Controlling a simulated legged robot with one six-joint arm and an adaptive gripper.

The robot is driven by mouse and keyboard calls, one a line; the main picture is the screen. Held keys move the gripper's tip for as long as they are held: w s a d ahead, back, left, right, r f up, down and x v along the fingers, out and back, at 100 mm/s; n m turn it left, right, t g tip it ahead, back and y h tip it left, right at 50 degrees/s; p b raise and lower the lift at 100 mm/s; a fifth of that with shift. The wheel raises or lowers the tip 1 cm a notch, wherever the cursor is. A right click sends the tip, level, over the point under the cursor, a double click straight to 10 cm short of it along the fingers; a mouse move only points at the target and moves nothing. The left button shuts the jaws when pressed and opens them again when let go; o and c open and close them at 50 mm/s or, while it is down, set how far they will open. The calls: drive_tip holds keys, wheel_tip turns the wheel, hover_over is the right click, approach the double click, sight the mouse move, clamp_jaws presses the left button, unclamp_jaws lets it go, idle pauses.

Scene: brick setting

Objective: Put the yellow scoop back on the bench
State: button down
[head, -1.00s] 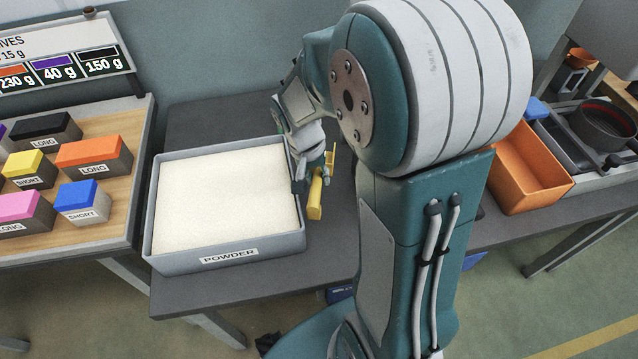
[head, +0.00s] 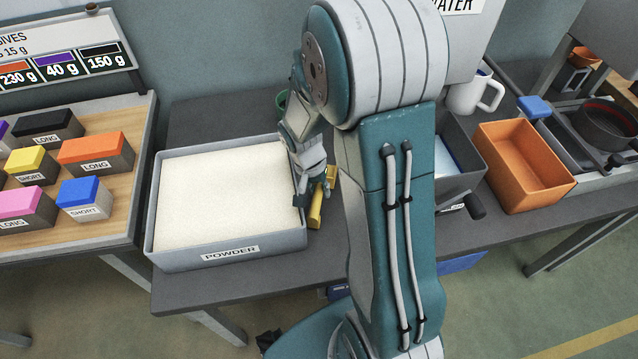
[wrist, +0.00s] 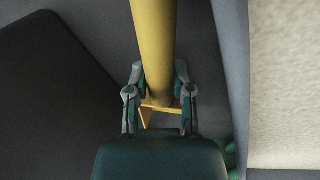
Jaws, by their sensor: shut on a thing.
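The yellow scoop (head: 316,208) is beside the right wall of the powder box, over the dark grey bench (head: 215,288). My gripper (head: 314,182) is at the scoop, partly hidden by my arm in the head view. In the wrist view, the two fingers of my gripper (wrist: 158,92) are shut on the yellow scoop (wrist: 153,40), one on each side of its bar. The scoop runs up out of that frame, so its far end is hidden. I cannot tell whether it touches the bench.
The powder box (head: 228,254), full of pale powder, stands just left of the scoop; its wall also shows in the wrist view (wrist: 235,60). An orange bin (head: 525,170), a white mug (head: 473,94) and a grey bin (head: 458,184) are to the right. Coloured blocks (head: 95,152) stand at left.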

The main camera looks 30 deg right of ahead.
sight(319, 187)
drive_tip(key=shift+f, duration=0.65)
idle(0.4)
drive_tip(key=shift+c, duration=2)
unclamp_jaws()
wheel_tip(319, 187, up, 9)
drive_tip(key=shift+r, duration=0.45)
